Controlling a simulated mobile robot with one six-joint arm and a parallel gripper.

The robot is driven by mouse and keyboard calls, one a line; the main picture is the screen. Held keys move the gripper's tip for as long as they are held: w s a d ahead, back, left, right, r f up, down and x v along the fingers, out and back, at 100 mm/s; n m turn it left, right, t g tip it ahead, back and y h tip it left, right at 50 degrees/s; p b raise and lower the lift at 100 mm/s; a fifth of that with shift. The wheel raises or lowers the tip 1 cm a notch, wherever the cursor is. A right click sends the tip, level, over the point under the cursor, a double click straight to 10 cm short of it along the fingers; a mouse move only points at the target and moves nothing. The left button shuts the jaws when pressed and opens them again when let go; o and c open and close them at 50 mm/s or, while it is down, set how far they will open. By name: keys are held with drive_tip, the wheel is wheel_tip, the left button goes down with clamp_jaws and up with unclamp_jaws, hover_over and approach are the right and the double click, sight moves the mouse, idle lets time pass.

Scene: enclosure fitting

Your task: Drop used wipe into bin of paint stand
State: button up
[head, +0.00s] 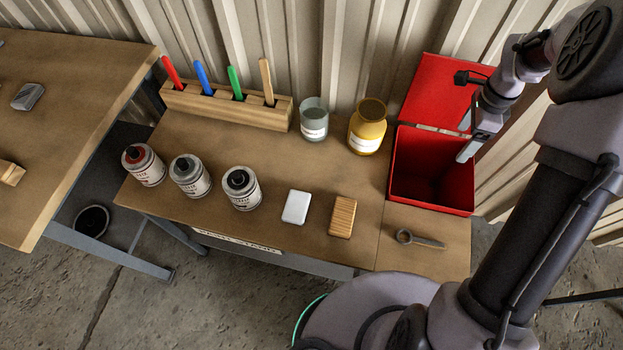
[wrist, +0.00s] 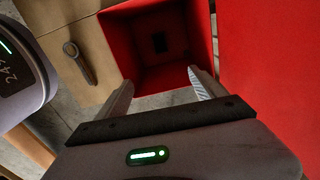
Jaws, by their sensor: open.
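The red bin (head: 432,203) stands at the right end of the paint stand (head: 250,150), its lid (head: 436,92) swung up and back. My gripper (head: 467,150) is over the right side of the bin's mouth. In the wrist view my gripper (wrist: 160,80) has its two fingers apart with nothing between them, and the bin (wrist: 118,40) opens beyond them. A small dark square patch (wrist: 159,42) shows deep inside the bin; I cannot tell whether it is the used wipe. The bin's floor is mostly hidden in the head view.
A ring-ended tool (head: 420,239) lies in front of the bin. A wooden block (head: 342,217), a white block (head: 296,207), several paint cans (head: 242,190), a yellow jar (head: 367,128), a glass jar (head: 314,120) and a brush rack (head: 225,107) stand leftward. Another table (head: 70,90) is far left.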

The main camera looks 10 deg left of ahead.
wheel_tip(320, 180, up, 15)
drive_tip(key=p, duration=0.4)
drive_tip(key=shift+p, duration=0.3)
drive_tip(key=s+a+r+n+t+b, duration=0.25)
drive_tip(key=s+a+r+n, duration=0.45)
drive_tip(key=s+a+r, duration=0.5)
drive_tip(key=s+a+f+n+t+y, duration=0.2)
drive_tip(key=s+n, duration=0.5)
drive_tip(key=s, duration=0.7)
drive_tip(key=shift+s+a+f+t, duration=0.15)
drive_tip(key=shift+a+f+t, duration=0.2)
drive_tip(key=shift+t, duration=0.3)
drive_tip(key=shift+a, duration=0.15)
